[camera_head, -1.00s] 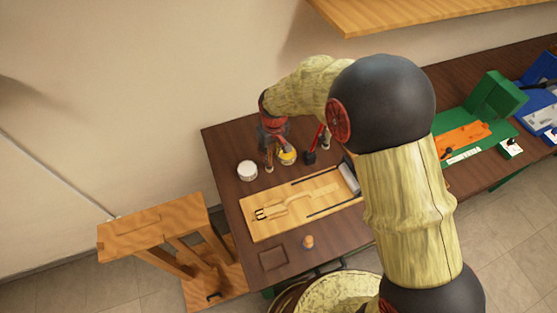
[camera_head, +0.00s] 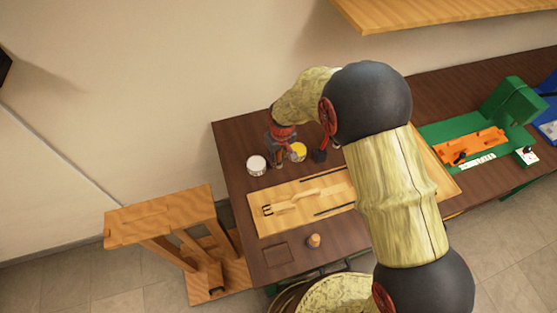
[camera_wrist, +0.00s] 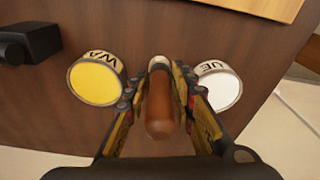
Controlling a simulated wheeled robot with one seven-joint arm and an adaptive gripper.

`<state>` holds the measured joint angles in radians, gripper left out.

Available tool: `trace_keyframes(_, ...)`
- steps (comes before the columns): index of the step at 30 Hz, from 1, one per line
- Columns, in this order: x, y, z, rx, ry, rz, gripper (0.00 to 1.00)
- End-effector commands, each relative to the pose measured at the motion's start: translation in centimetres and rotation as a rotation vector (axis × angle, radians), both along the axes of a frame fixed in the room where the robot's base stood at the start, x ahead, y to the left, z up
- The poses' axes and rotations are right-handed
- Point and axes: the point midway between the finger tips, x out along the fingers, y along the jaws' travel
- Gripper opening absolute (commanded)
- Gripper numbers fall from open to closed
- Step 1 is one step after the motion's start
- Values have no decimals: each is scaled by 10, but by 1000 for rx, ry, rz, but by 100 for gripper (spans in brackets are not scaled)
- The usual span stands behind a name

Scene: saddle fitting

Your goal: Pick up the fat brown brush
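The fat brown brush (camera_wrist: 160,112) stands with its rounded brown handle towards the wrist camera, and a pale part shows at its far end. My gripper (camera_wrist: 161,88) has one finger on each side of it. The fingers look spread, with narrow gaps beside the handle; contact at the fingertips is hard to judge. In the head view my gripper (camera_head: 279,154) is low over the table's back left part, where the brush is small and mostly covered by it.
A white-topped can (camera_wrist: 218,88) and a yellow-topped can (camera_wrist: 96,80) stand close on either side. A dark tool with a red handle (camera_head: 320,155) stands to the right. A light wooden board (camera_head: 300,215) with a strap lies in front on the dark table (camera_head: 228,140).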

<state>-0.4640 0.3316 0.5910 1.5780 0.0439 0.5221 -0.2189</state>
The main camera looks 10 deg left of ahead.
Motion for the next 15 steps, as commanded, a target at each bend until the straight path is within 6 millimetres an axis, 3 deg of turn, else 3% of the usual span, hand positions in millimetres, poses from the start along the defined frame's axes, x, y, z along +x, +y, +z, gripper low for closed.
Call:
trace_keyframes(12, 0, 0, 0, 0, 0, 0, 0)
trace_keyframes(15, 0, 0, 0, 0, 0, 0, 0)
